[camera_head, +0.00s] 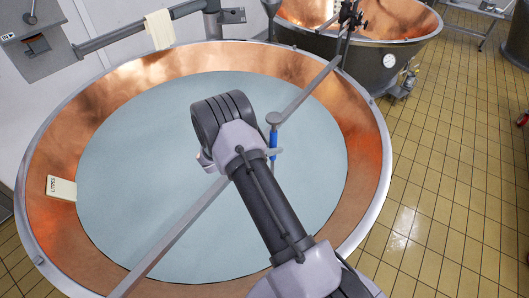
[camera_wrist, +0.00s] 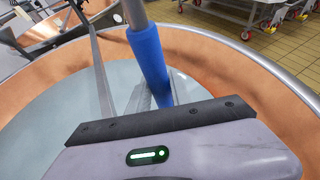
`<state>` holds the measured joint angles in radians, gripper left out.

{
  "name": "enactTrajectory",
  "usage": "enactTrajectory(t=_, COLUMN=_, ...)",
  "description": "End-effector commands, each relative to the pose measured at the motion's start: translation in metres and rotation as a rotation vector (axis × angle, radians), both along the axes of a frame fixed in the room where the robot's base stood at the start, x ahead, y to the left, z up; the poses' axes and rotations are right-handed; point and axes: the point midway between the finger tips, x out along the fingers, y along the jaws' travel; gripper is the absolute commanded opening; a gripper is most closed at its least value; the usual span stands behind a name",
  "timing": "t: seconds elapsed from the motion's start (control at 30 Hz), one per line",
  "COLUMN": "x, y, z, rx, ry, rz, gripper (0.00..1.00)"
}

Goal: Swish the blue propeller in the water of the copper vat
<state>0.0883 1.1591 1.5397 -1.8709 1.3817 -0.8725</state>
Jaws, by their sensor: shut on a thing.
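The copper vat (camera_head: 52,125) fills most of the head view, with pale blue-grey water (camera_head: 130,150) inside. The propeller (camera_head: 273,139) has a blue grip and a grey knob on top, and stands roughly upright over the vat. In the wrist view its blue grip (camera_wrist: 148,55) rises behind the gripper's dark edge. My gripper (camera_head: 274,153) is shut on the propeller at the blue part. The propeller's lower end is hidden by my arm and gripper, so I cannot tell how deep it reaches. Grey shapes show behind the grip in the wrist view, unclear.
A grey bar (camera_head: 170,238) spans the vat diagonally, passing close to the propeller. A cream card (camera_head: 61,188) sits on the left inner wall. A cream cloth (camera_head: 160,29) hangs on a pipe behind. A second copper vat (camera_head: 345,50) stands at the back right. Tiled floor lies right.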

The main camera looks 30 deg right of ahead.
Motion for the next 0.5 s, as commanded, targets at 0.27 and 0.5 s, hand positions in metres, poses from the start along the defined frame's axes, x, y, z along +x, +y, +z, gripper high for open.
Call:
enactTrajectory(t=0.27, x=0.0, y=-0.004, z=0.001, rx=-0.001, ry=-0.001, rz=0.001, gripper=0.0)
enactTrajectory(t=0.5, x=0.002, y=0.014, z=0.001, rx=-0.001, ry=-0.001, rz=0.003, gripper=0.0)
